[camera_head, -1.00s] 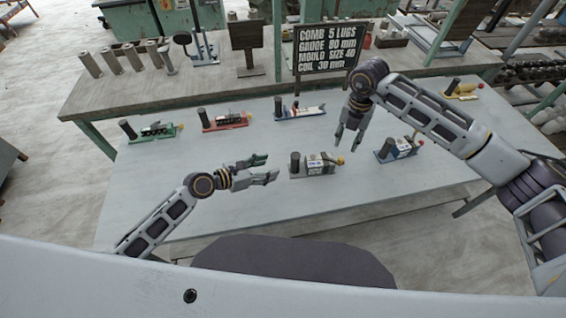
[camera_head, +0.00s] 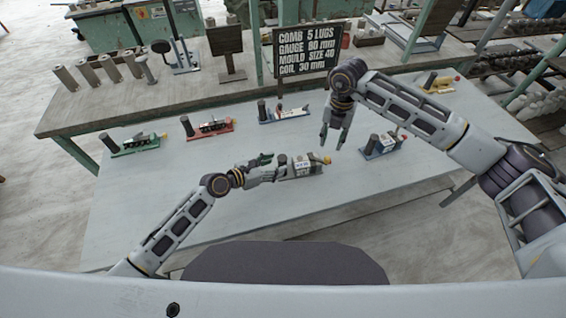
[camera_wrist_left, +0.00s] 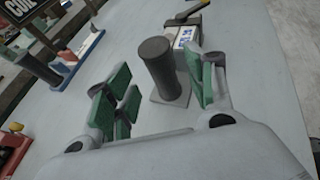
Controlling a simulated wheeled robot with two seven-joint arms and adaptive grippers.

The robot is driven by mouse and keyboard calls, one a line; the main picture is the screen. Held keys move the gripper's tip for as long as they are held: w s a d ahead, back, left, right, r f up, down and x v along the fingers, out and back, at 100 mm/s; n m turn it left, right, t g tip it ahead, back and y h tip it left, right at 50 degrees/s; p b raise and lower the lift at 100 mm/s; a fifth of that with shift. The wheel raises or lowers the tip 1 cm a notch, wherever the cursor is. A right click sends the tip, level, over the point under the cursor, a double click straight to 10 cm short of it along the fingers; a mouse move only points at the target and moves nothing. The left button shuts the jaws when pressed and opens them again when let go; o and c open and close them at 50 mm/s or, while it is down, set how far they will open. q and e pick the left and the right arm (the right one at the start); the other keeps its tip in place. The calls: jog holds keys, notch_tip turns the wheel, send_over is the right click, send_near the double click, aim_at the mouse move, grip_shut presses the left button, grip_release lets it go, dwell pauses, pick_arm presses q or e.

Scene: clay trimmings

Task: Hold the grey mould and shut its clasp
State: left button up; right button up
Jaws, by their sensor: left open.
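The grey mould (camera_head: 305,171) sits on the pale table in front of me, with a dark upright post at its left end and a yellow-tipped clasp lever (camera_head: 326,159) at its right end. My left gripper (camera_head: 279,168) is at the post end. In the left wrist view, the post (camera_wrist_left: 163,72) stands between the spread green-padded fingers of my left gripper (camera_wrist_left: 165,95); it does not look gripped. The mould's white-labelled body (camera_wrist_left: 184,38) and clasp lever (camera_wrist_left: 190,13) lie beyond. My right gripper (camera_head: 332,143) hangs open and empty above and behind the mould.
A blue mould (camera_head: 383,149) stands to the right, a yellow one (camera_head: 438,85) further back. Green (camera_head: 135,145), red (camera_head: 209,129) and blue-and-white (camera_head: 285,115) ones line the back left. A sign (camera_head: 307,50) stands behind. The table's front left is bare.

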aim_at(279, 164)
pick_arm(q)
jog(key=shift+x, duration=2.5)
grip_shut()
pick_arm(e)
jog(key=shift+o, duration=0.5)
jog(key=shift+r+m, duration=0.45)
jog(key=shift+m, duration=0.6)
jog(key=shift+r+m, duration=0.45)
jog(key=shift+m, duration=0.6)
jog(key=shift+f, duration=0.1)
jog(key=shift+f, duration=5.95)
